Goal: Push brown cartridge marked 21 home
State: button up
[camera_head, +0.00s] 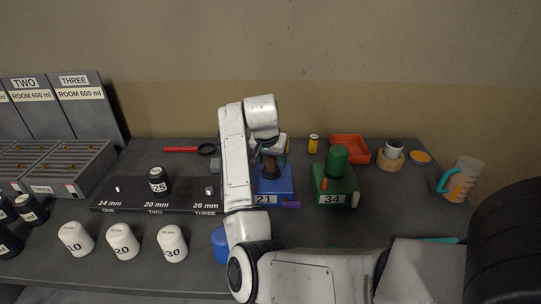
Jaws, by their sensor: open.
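A blue block (283,186) with a label reading 21 stands on the bench, right of centre, behind my forearm. A dark brown cartridge (270,168) stands upright in its top. My arm hides the left part of the block, and the wrist covers the cartridge's upper end. My gripper (272,148) points down right over the cartridge and is open. Its fingertips are small and partly hidden, so I cannot tell whether they touch the cartridge or how deep it sits.
A green block (335,186) labelled 34 with a green cylinder stands close on the right. A black rack (130,198) with bottle 25 (158,181) lies left. White bottles (122,242) stand in front. An orange tray (349,147) and measuring jug (462,180) are farther right.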

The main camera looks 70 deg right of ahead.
jog(key=shift+c, duration=0.3)
jog(key=c, duration=1)
jog(key=shift+c, duration=0.2)
